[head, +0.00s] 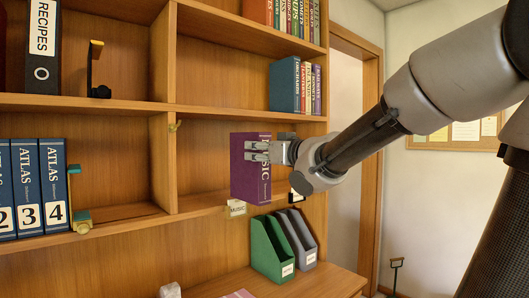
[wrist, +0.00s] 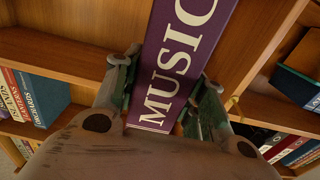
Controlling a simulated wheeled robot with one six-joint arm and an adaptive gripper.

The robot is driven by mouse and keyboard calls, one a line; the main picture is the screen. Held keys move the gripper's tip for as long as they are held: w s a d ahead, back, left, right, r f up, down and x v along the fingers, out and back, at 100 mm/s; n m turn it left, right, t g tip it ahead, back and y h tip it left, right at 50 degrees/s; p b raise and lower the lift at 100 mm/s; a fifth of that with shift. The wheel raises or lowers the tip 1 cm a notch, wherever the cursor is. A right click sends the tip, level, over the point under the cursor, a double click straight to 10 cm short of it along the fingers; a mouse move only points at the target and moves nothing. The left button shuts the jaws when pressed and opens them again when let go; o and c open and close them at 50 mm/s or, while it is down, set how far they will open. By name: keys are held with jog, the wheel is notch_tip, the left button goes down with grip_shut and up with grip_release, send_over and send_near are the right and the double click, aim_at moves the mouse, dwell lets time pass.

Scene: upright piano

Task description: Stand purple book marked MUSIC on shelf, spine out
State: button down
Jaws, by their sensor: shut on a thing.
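The purple book marked MUSIC (head: 240,172) is upright in my gripper (head: 258,151), with its lettered spine facing out toward me. In the wrist view the spine of the book (wrist: 178,60) runs between the two fingers of my gripper (wrist: 165,100), which press on its sides. In the head view the book is in front of the middle shelf bay (head: 205,150), just above a small label reading MUSIC (head: 236,208) on the shelf edge. I cannot tell whether its base touches the shelf. My fingers cover part of the lettering.
Blue ATLAS volumes (head: 40,185) stand in the left bay beside a small bookend (head: 80,205). A row of books (head: 296,85) stands on the shelf above. Green (head: 272,248) and grey file holders (head: 299,238) stand below. The bay left of the purple book is clear.

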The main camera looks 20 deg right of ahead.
jog(key=x, duration=1.7)
jog(key=shift+w, duration=0.25)
jog(key=shift+a, duration=0.1)
jog(key=shift+f, duration=1.15)
jog(key=c, duration=0.8)
grip_release()
jog(key=shift+o, duration=0.2)
jog(key=shift+f, duration=0.15)
jog(key=shift+s, duration=0.1)
